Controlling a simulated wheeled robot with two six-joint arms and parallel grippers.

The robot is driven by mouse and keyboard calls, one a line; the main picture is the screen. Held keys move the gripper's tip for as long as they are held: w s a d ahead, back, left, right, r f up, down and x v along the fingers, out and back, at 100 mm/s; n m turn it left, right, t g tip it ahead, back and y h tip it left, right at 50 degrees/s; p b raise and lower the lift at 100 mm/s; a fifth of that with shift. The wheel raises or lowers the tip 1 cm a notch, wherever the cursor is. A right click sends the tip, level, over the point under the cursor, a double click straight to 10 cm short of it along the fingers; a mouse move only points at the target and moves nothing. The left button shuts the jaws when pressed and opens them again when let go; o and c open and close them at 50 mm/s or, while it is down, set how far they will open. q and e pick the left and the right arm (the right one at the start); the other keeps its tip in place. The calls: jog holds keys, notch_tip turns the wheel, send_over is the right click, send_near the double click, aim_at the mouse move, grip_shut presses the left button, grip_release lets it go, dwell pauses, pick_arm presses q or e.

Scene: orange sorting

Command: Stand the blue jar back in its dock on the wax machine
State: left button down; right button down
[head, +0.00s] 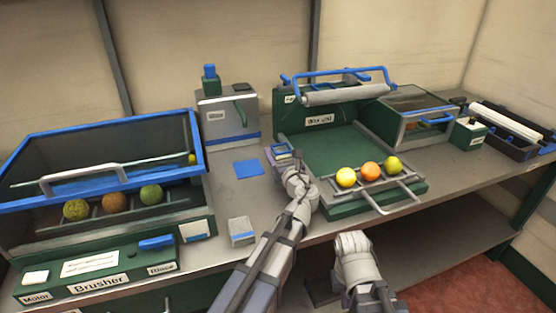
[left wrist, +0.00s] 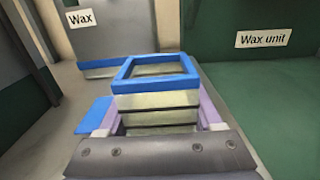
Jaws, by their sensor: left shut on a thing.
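My left gripper (head: 281,155) is shut on the blue jar, a pale open-topped box with a blue rim (head: 283,148). In the left wrist view the jar (left wrist: 158,102) stands upright between the purple fingers, its square blue rim facing up. The jar is left of the green Wax unit (head: 320,120) and in front of the grey machine labelled Wax (head: 226,117). A flat blue square (head: 248,169) lies on the bench just left of the jar. I cannot tell whether the jar's base touches anything. My right gripper (head: 352,243) is low at the bench's front edge; its fingertips are unclear.
The Brusher (head: 100,283) with its blue-framed lid (head: 100,150) fills the left. A small grey-and-blue box (head: 241,231) stands on the bench between. Yellow and orange fruit (head: 370,172) rest on rails at the Wax unit's front. Bare bench surrounds the blue square.

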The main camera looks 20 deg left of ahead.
pick_arm(q)
jog(key=shift+f, duration=0.15)
jog(key=shift+c, duration=0.2)
grip_release()
